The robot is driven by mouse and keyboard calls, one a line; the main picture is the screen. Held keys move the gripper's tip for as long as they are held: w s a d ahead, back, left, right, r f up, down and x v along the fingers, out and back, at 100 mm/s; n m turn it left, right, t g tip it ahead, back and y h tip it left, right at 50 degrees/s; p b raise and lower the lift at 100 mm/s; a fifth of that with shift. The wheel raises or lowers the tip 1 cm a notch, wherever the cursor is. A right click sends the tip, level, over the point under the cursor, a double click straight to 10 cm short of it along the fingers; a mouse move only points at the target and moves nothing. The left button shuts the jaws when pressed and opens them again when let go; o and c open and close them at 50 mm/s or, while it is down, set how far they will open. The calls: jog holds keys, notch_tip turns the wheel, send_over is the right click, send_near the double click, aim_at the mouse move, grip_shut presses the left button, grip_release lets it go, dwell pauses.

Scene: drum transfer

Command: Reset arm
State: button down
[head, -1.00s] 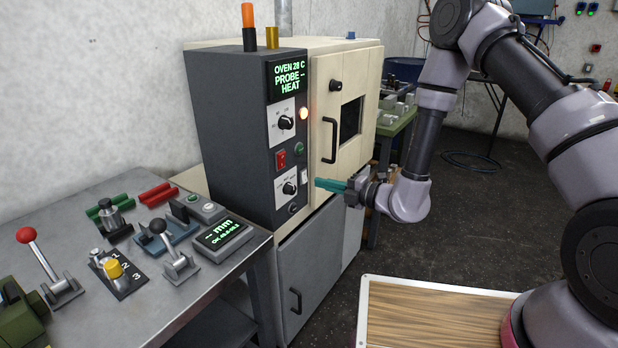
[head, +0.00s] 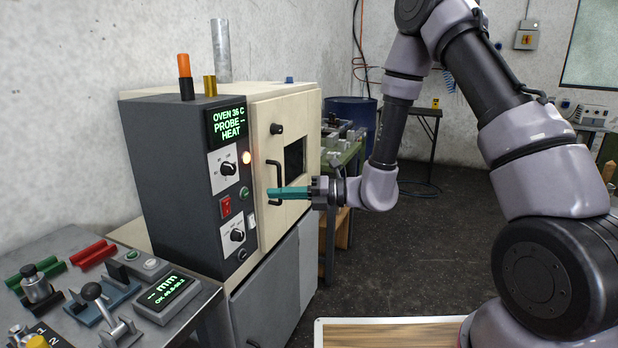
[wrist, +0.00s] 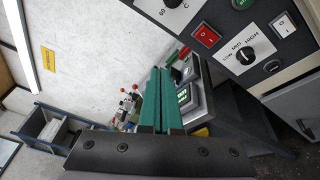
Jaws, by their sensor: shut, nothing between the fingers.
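My gripper (head: 272,193) is in the middle of the head view, its teal fingers pointing left, in front of the oven. The fingers are shut together with nothing between them, as the wrist view (wrist: 158,95) also shows. The cream and grey oven (head: 262,110) stands just behind the fingers, its door closed. In the picture the fingertips overlap the lower part of the door handle (head: 274,170); I cannot tell whether they touch it. The oven display (head: 226,124) reads 36 C, PROBE -- and HEAT.
A grey bench (head: 60,246) at the left holds levers, red and green rods and a gauge display (head: 166,295). A wood-topped surface (head: 390,333) is at the bottom. Open floor lies at centre right.

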jog(key=s+d+r+n+g+h, duration=0.2)
jog(key=s+d+r+n+h, duration=0.15)
jog(key=d+r+n, duration=0.35)
jog(key=s+d+r+n+g+h, duration=0.2)
jog(key=s+d+r+n+h, duration=0.25)
jog(key=n, duration=0.45)
jog(key=s+d+r+n+t+h, duration=0.2)
jog(key=d+r+n+t, duration=0.3)
jog(key=d, duration=0.6)
jog(key=s+d+r+n+t+h, duration=0.3)
jog(key=d+r+n+t+h, duration=0.1)
jog(key=d, duration=0.6)
notch_tip(320, 180, up, 3)
jog(key=shift+s+d+f+n+t+h, duration=0.1)
jog(key=shift+s+d+n+t+h, duration=0.4)
jog(key=shift+n, duration=0.7)
